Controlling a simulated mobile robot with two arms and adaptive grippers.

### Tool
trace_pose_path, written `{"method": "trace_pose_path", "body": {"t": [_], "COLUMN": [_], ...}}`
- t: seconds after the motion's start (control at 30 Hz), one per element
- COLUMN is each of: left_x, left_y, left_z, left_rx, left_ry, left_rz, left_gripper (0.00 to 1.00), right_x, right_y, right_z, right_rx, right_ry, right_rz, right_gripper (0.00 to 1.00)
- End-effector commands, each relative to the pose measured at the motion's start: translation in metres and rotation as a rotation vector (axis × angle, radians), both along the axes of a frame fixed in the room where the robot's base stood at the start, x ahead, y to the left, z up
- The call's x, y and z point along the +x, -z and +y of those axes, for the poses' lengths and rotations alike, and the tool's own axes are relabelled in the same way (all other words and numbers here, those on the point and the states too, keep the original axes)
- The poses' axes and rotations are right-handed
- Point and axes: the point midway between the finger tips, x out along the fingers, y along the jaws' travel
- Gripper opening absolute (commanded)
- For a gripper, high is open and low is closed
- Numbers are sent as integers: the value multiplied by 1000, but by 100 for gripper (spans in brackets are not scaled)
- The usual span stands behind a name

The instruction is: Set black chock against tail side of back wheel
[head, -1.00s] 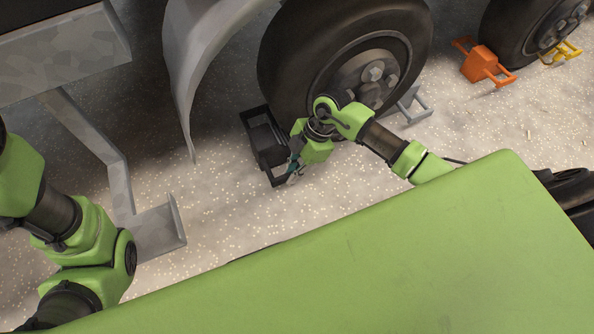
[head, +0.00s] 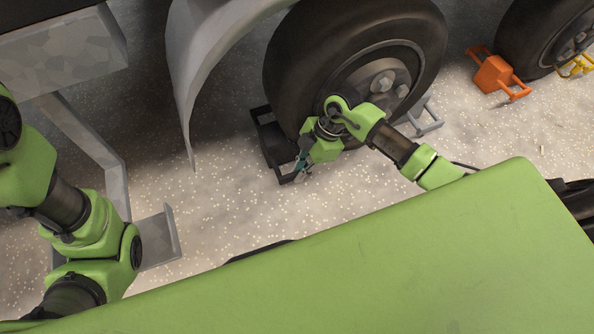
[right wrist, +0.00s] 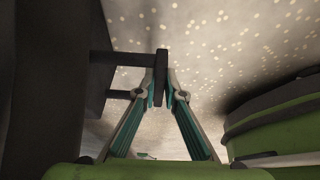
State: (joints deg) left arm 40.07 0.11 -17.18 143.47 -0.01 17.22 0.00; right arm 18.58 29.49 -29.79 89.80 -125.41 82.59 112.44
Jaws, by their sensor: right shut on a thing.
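The black chock (head: 268,140) is on the gravel at the left foot of the back wheel (head: 285,75), close beside its tyre. From above I cannot tell whether it touches the tyre. My right gripper (head: 299,169) is shut on the chock's near-side handle bar. In the right wrist view the fingertips (right wrist: 168,78) pinch the dark bar (right wrist: 160,70), with the dark chock body (right wrist: 78,60) to the left. My left arm comes in at the left, but its gripper is not in view.
A grey chock (head: 428,120) sits at the right of the back wheel. An orange chock (head: 495,74) and a yellow chock (head: 574,66) are by another wheel (head: 540,35). A mudguard (head: 185,80) curves down left of the chock. A grey metal step (head: 160,240) is further left.

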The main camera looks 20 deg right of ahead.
Motion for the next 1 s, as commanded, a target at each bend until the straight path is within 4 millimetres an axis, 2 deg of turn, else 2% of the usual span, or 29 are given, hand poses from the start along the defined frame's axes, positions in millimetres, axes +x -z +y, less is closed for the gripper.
{"method": "trace_pose_path", "body": {"t": [0.4, 0.43, 0.5, 0.83, 1.0], "left_x": [1, 1, 2, 4, 3], "left_y": [0, 0, 0, -1, -1], "left_z": [0, 0, 0, 0, 0], "left_rx": [0, 0, 1, -3, -2], "left_ry": [0, 0, -1, 2, 1], "left_rz": [2, 2, 4, 9, 6], "left_gripper": [0, 0, 0, 0, 0], "right_x": [1, 1, 1, -1, 1], "right_y": [-1, -1, -1, 0, -15], "right_z": [0, 0, 0, -1, -8], "right_rx": [0, 0, 0, -2, -3], "right_ry": [0, 0, 0, 0, 1], "right_rz": [-2, -2, -2, 2, -2], "right_gripper": [0, 14, 29, 29, 29]}}
